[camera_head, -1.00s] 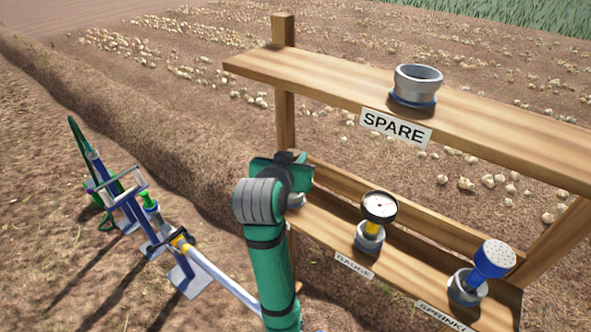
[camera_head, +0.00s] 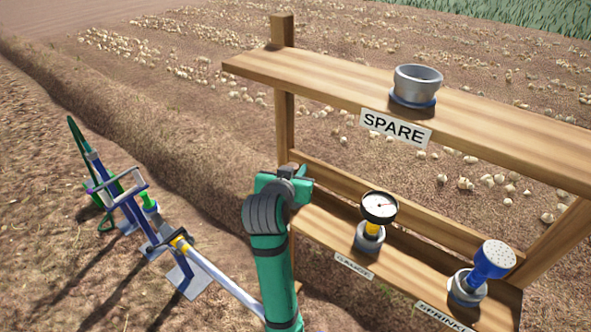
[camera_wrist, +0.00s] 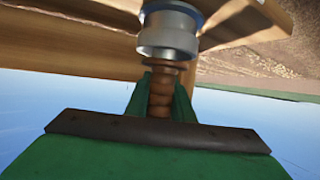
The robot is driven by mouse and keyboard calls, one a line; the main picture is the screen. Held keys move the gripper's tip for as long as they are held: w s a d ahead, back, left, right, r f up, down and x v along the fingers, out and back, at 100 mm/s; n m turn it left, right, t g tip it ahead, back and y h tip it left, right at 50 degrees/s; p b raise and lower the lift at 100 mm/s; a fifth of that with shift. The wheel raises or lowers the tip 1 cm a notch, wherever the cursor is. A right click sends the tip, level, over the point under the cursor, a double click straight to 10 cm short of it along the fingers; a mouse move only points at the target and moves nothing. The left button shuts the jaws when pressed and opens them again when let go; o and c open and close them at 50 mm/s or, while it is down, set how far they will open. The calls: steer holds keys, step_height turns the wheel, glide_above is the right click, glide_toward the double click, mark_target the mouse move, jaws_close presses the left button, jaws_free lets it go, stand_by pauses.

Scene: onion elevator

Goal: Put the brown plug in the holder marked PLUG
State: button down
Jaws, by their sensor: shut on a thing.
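The brown plug (camera_wrist: 160,92) is ribbed and sits between the green fingers of my gripper (camera_wrist: 161,98) in the wrist view. My gripper is shut on it. A silver holder (camera_wrist: 168,35) with a blue base ring is at the top of the wrist view, its rim right at the plug's wide end. I cannot tell whether the plug's end is inside the rim or just outside it. In the head view my gripper (camera_head: 285,185) is at the left end of the lower shelf (camera_head: 320,235). The plug, that holder and any PLUG label are hidden there.
The gauge (camera_head: 375,222) and the blue sprinkler (camera_head: 480,272) stand in labelled holders to the right. A spare holder (camera_head: 416,86) is empty on the upper shelf (camera_head: 500,125). A wooden post (camera_head: 284,100) is close behind my gripper. A pipe assembly (camera_head: 150,225) stands at left.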

steer(key=shift+f, duration=0.25)
steer(key=c, duration=1.5)
jaws_free()
steer(key=shift+c, duration=0.2)
steer(key=shift+r, duration=0.25)
steer(key=v, duration=1.2)
